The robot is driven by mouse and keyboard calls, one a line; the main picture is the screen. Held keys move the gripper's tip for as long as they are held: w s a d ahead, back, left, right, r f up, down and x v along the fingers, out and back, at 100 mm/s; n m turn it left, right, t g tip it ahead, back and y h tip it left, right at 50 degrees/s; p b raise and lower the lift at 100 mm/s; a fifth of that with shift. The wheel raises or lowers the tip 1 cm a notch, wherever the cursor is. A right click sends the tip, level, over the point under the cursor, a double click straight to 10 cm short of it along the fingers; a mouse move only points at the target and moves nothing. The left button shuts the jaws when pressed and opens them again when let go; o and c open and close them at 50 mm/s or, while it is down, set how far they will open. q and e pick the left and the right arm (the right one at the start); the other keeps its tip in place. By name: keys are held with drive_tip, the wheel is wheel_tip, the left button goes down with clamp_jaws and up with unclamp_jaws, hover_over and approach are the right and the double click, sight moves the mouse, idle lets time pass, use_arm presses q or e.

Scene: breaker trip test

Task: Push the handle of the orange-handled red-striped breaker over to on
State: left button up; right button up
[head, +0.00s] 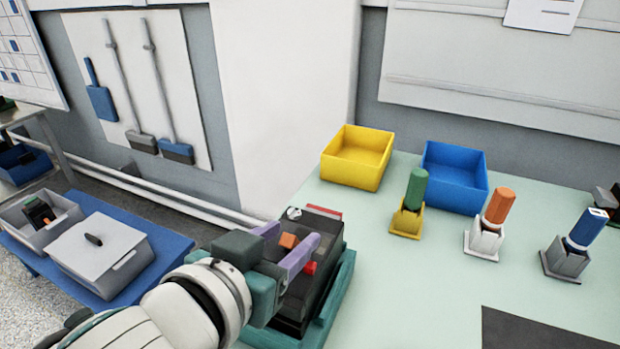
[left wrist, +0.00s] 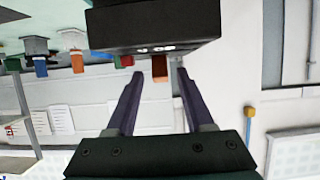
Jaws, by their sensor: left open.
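The breaker is a dark box (head: 326,228) with a red strip (head: 323,211) along its far edge, seated in a teal tray (head: 338,300) at the table's left end. Its orange handle (head: 288,241) sticks up; a red part (head: 310,268) shows nearer me. My left gripper (head: 295,232) is open, its purple fingers on either side of the handle. In the left wrist view the dark box (left wrist: 155,25) is at the top, and the orange handle (left wrist: 159,68) shows between the fingertips (left wrist: 160,73). I cannot tell whether a finger touches the handle. My gripper partly hides the box.
A yellow bin (head: 340,170) and a blue bin (head: 455,190) stand behind. Several holders with green (head: 416,188), orange (head: 499,205) and blue (head: 587,228) upright items stand to the right. The pale tabletop between (head: 410,280) is clear. Grey bins (head: 98,252) sit at left.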

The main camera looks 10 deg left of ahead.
use_arm(q)
drive_tip(key=shift+w+d+f, duration=0.15)
drive_tip(key=shift+w, duration=0.35)
clamp_jaws()
idle(0.3)
